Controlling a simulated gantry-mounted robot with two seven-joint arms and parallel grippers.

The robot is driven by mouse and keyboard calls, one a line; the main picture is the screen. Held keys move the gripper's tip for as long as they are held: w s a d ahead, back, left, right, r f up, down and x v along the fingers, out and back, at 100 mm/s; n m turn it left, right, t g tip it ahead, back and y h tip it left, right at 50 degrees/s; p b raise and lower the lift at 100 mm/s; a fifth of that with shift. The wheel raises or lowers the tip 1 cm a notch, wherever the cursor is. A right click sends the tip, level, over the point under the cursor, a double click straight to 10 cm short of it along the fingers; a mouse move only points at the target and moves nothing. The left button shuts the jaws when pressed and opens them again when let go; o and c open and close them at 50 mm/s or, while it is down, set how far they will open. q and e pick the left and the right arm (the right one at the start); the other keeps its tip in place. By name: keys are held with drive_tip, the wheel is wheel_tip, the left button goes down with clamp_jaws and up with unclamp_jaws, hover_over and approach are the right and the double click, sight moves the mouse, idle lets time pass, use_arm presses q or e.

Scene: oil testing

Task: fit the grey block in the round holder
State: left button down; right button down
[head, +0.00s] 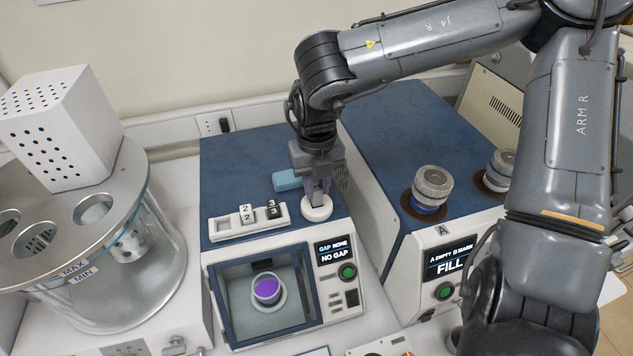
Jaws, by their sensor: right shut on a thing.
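My right gripper (318,190) points straight down over the blue-topped tester. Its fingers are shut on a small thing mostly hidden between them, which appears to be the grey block. The round holder (317,212), a white ring, sits on the tester's top near its front right edge, directly under the fingertips. The fingertips overlap the ring in the picture, so I cannot tell whether the held thing touches it or is inside it. My left gripper is not in view.
A white rack (225,225) beside the holder carries a white block (247,214) marked 2 and a black block (272,212) marked 3. A light-blue item (287,180) lies behind. The tester screen (336,253) reads NO GAP. A glass bath (150,270) stands left.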

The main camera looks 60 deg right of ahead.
drive_tip(key=shift+f+b, duration=0.35)
drive_tip(key=shift+f, duration=0.25)
drive_tip(key=shift+f+b, duration=0.35)
drive_tip(key=shift+f, duration=0.05)
drive_tip(key=c, duration=0.9)
unclamp_jaws()
drive_tip(key=shift+o, duration=0.2)
drive_tip(key=shift+r, duration=0.1)
wheel_tip(320, 180, up, 10)
drive_tip(key=shift+b, duration=0.65)
drive_tip(key=shift+r, duration=0.35)
